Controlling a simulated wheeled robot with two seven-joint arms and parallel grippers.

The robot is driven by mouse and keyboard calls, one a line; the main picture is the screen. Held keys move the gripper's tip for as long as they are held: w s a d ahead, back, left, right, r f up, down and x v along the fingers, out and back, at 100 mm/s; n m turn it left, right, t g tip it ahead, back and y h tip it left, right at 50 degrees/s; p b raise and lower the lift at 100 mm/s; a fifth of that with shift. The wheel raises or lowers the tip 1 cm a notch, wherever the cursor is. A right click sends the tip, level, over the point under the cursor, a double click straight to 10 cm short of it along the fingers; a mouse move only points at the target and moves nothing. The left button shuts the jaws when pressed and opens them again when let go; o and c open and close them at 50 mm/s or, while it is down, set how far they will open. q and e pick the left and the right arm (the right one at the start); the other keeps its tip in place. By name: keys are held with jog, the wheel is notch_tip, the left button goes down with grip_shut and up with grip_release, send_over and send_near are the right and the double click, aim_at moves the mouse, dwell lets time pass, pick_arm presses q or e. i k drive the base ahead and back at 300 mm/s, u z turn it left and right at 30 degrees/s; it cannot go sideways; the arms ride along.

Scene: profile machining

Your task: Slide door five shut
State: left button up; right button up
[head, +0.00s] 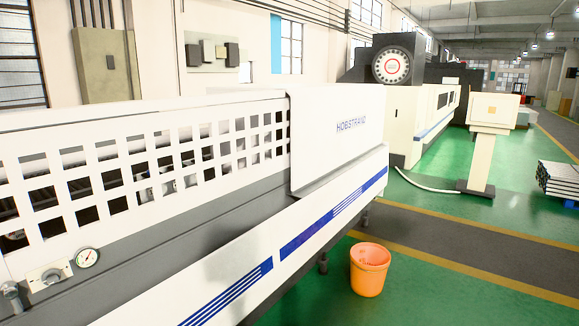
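A long white machine runs from the left foreground toward the right. Its upper front has a white grid panel (150,165) with rows of square openings, through which dark inner parts show. To the right of it is a plain white cover panel (338,138) lettered HOBSTRAND. I see no number on either panel, so I cannot tell which part is door five or whether it is open. A white lower skirt (235,265) with blue stripes runs along the front. Neither of my grippers is in view.
An orange bucket (369,272) stands on the green floor by the machine's right end. A cream console on a pedestal (491,150) and stacked metal profiles (558,179) are farther right. A pressure gauge (87,258) sits low on the machine's left. The right-hand floor is mostly clear.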

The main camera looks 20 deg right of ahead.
aim_at(81, 255)
jog(key=z, duration=0.45)
jog(key=k, duration=0.25)
jog(key=u, duration=1.65)
jog(key=i, duration=1.65)
jog(key=z, duration=0.05)
